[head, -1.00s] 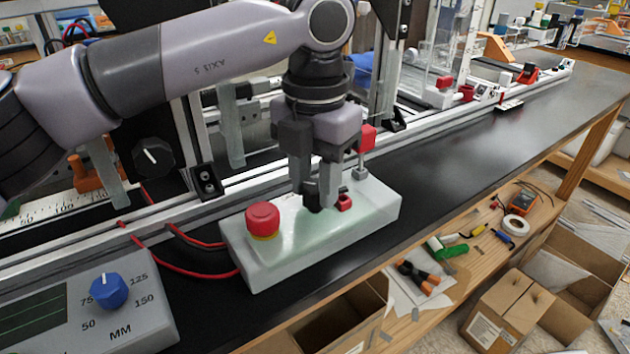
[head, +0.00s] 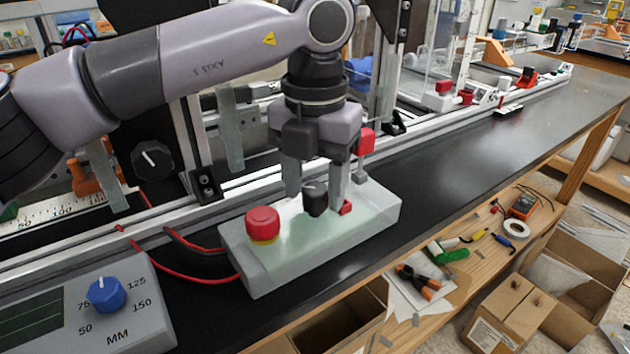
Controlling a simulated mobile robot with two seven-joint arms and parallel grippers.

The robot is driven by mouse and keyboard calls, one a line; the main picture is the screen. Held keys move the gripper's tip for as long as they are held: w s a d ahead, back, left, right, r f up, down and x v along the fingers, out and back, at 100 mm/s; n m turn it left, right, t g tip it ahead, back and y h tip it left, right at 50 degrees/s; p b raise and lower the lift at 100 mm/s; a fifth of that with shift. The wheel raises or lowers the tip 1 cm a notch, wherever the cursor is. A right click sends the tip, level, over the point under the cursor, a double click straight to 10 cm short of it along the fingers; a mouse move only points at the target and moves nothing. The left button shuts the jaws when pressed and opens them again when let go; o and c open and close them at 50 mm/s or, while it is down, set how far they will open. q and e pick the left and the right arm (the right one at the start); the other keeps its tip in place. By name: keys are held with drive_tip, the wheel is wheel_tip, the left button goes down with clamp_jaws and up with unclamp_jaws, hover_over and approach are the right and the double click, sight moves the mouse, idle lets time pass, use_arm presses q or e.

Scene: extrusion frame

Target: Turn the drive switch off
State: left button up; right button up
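A pale control box (head: 330,245) lies on the black bench, with a red mushroom button (head: 263,223) at its left end. A black rotary knob (head: 315,199), which looks like the drive switch, stands on the box to the right of the button. My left gripper (head: 315,201) points down over the box, open, with one finger on each side of the knob. The gap between fingers and knob shows on the left; the right side is close. The exact angle of the knob's pointer is hard to read. My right gripper is out of view.
A red-topped lever (head: 366,142) and a small red part (head: 346,208) stand close to the gripper's right finger. A blue-knobbed meter unit (head: 107,294) sits at front left.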

sight(315, 189)
use_arm(q)
drive_tip(key=shift+r, duration=0.1)
drive_tip(key=shift+r+p, duration=0.35)
drive_tip(key=shift+r, duration=3.15)
